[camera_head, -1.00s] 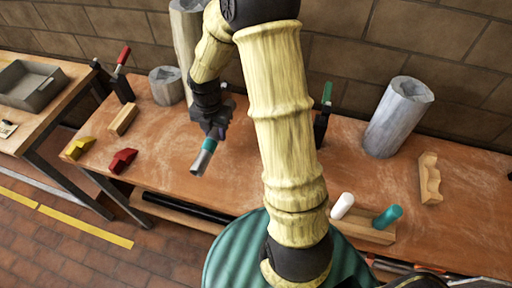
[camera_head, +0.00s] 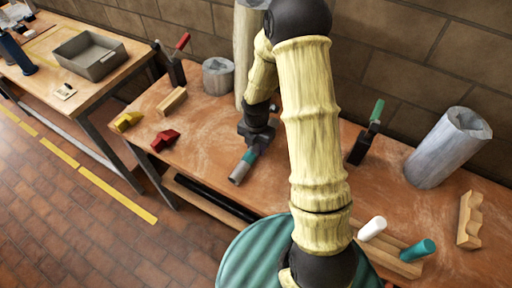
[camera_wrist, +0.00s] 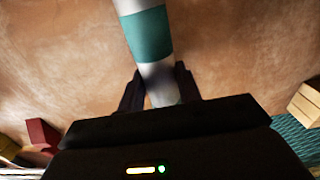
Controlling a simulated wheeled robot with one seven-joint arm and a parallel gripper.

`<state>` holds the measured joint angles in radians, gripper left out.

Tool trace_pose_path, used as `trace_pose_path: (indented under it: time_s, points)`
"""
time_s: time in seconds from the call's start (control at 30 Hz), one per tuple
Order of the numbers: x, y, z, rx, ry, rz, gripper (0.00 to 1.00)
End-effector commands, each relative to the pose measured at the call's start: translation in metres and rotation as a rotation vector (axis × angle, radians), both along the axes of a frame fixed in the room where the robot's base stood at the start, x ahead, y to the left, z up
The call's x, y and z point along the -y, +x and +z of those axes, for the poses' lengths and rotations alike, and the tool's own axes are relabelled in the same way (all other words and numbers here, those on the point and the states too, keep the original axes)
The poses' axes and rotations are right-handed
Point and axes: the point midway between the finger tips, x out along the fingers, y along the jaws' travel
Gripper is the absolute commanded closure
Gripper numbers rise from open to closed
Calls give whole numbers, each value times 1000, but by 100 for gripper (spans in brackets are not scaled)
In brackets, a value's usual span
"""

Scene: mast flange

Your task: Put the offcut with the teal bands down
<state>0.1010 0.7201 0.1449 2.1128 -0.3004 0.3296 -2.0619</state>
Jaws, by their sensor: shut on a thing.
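The offcut is a grey pipe piece with teal bands (camera_head: 240,171), also seen in the wrist view (camera_wrist: 149,38). My gripper (camera_head: 255,148) is shut on it near one end; in the wrist view the two dark fingers (camera_wrist: 159,88) stand either side of its grey part below a wide teal band. The offcut slants toward the front edge of the workbench (camera_head: 205,148), low over the top. I cannot tell whether it touches the bench. My fingers partly hide its held end.
A red block (camera_head: 165,140), a yellow block (camera_head: 127,121) and a wooden block (camera_head: 172,100) lie to the left. A short grey cylinder (camera_head: 218,77) stands behind. A wooden rack (camera_head: 385,248) with white and teal pegs is at right. Bare bench surrounds the offcut.

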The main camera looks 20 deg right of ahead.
Motion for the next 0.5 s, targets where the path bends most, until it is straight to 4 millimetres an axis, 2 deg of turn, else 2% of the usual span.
trace_pose_path:
  time_s: [0.1, 0.47, 0.5]
  points:
    - [0, 0, -11, -1, -1, 1, 93]
    - [0, 0, -15, 1, -1, 1, 93]
    - [0, 0, -15, 1, -1, 1, 62]
